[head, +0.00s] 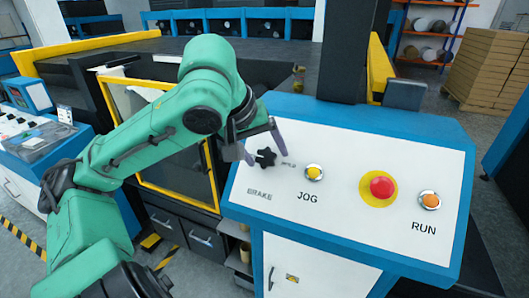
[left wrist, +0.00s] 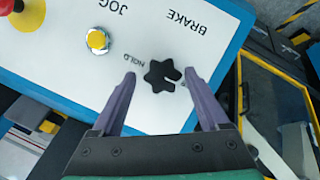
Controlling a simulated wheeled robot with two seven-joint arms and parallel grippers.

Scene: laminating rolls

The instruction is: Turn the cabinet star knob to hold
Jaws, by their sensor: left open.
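The black star knob (head: 265,157) is on the white face of the blue-edged control cabinet (head: 330,228), above the word BRAKE. In the left wrist view the star knob (left wrist: 160,77) lies between the fingertips, with the word HOLD (left wrist: 133,57) to its upper left. A light gap shows on the knob's right side, toward another small mark partly hidden by the finger. My left gripper (head: 265,145) is open, with one finger on each side of the knob. I see gaps between the fingers and the knob; I cannot tell the depth. My right gripper is out of view.
A yellow JOG button (head: 314,172), a red emergency button (head: 382,187) and an orange RUN button (head: 430,200) sit right of the knob. A yellow-framed guard door (head: 215,190) stands behind my left arm. Stacked cartons (head: 490,70) are at back right.

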